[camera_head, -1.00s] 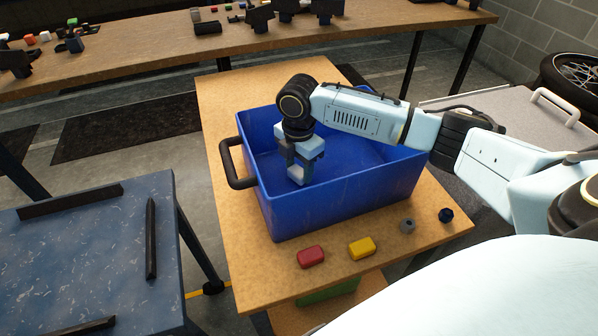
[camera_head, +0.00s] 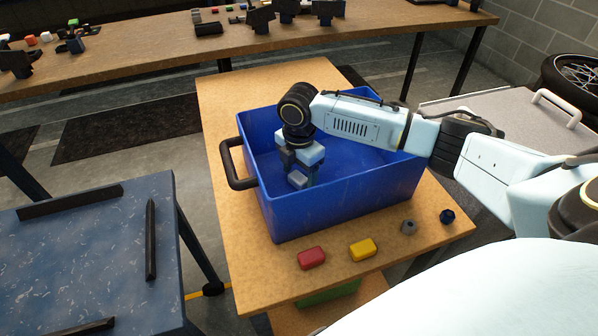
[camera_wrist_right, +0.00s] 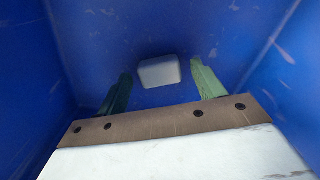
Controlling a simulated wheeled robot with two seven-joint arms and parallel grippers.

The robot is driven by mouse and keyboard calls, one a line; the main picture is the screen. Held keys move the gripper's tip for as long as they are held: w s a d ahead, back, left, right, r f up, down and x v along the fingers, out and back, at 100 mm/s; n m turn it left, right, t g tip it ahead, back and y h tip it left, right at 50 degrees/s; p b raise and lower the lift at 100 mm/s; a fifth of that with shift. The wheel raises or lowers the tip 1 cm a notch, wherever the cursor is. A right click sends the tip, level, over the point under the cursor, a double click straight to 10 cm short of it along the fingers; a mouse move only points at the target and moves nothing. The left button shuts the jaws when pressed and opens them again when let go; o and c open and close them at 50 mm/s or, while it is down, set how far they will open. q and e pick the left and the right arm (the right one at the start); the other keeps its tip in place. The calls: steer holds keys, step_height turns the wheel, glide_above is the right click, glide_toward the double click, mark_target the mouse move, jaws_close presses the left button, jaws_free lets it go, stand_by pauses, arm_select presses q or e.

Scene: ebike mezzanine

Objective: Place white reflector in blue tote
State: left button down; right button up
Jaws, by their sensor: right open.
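The blue tote (camera_head: 335,205) stands on a wooden table, its open top facing up. My right gripper (camera_head: 300,178) reaches down inside the tote, near its left side. In the right wrist view my right gripper (camera_wrist_right: 161,80) is open, with its two fingers apart. The white reflector (camera_wrist_right: 160,71), a pale rounded block, shows between and just beyond the fingertips, with blue tote surface around it. A gap shows on each side of it. I cannot tell for sure whether it rests on the tote floor. My left gripper is not in view.
A red block (camera_head: 312,257), a yellow block (camera_head: 362,249), a grey piece (camera_head: 409,227) and a dark blue piece (camera_head: 447,216) lie along the wooden table's (camera_head: 240,262) front edge. A blue-topped table (camera_head: 90,250) stands at left. A long bench (camera_head: 130,65) is behind.

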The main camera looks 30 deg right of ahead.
mark_target(299, 176)
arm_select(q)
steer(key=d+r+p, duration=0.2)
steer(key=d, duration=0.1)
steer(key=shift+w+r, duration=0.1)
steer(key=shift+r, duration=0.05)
arm_select(e)
step_height(299, 176, up, 12)
steer(key=shift+r, duration=0.1)
